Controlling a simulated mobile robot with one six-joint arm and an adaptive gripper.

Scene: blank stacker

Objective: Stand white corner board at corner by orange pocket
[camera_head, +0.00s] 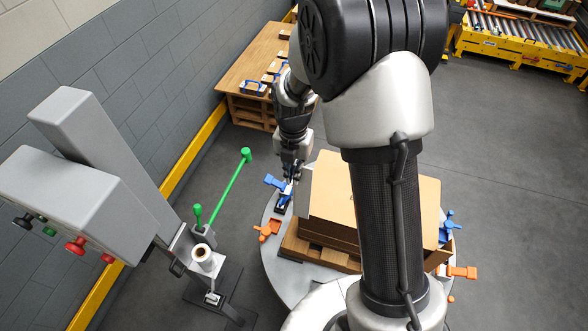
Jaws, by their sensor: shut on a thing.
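My gripper (291,171) is left of the stack, over a blue pocket (274,182) at the turntable's rim. It is shut on a thin pale piece, which seems to be the white corner board (289,189); it is small and partly hidden by the fingers. I cannot tell whether it still touches the blue pocket. One orange pocket (267,230) is on the rim, below the gripper in the picture and near the stack's left corner. Another orange pocket (461,272) is at the right. The brown carton stack (330,190) is partly hidden by my arm.
The stack sits on a wooden pallet (318,254) on a round grey turntable (278,262). Another blue pocket (449,228) is at the right. A grey post machine (90,190) with a green lever (228,192) stands left.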

